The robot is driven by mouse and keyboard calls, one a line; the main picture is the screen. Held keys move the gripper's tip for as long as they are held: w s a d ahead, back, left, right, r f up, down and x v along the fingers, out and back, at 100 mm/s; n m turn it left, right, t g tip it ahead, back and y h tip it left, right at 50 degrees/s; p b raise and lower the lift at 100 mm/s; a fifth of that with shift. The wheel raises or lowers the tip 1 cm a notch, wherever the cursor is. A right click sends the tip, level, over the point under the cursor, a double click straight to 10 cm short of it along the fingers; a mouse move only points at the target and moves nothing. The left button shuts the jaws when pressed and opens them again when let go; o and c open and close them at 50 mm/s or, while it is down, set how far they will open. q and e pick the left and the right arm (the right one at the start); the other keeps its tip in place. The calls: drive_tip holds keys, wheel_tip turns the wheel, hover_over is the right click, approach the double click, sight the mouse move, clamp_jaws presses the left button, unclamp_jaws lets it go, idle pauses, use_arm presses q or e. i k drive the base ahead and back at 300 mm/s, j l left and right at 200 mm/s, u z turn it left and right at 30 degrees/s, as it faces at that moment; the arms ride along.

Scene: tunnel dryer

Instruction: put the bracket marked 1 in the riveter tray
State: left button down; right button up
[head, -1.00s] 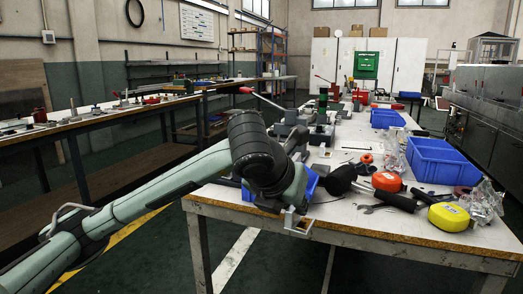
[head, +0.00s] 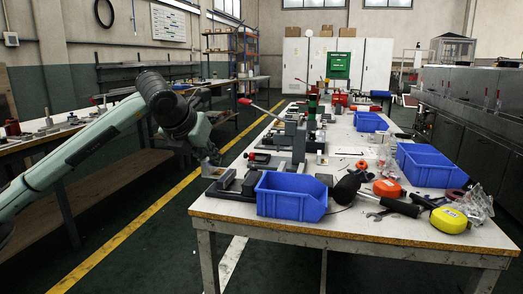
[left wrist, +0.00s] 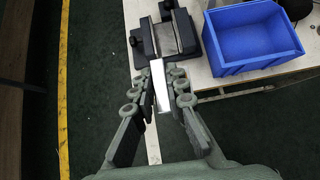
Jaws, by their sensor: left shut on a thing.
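My left gripper (head: 211,168) is in the head view, off the left edge of the table and near the black vise. In the left wrist view the gripper (left wrist: 160,85) is shut on a bright metal bracket (left wrist: 158,82), seen nearly edge-on between the fingers. The bracket also shows small and grey in the head view (head: 212,174). Its mark cannot be read. A grey lever press with a red handle (head: 296,135), perhaps the riveter, stands on the table beyond the blue bin. I cannot make out for sure which part is its tray. My right gripper is not in view.
A blue bin (head: 290,197) stands at the table's near left corner, beside the black vise (left wrist: 165,36). The floor left of the table is clear.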

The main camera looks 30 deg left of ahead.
sight(260, 158)
drive_tip(key=i+j, duration=0.15)
drive_tip(key=i, duration=0.3)
drive_tip(key=i+j, duration=0.15)
drive_tip(key=i, duration=0.25)
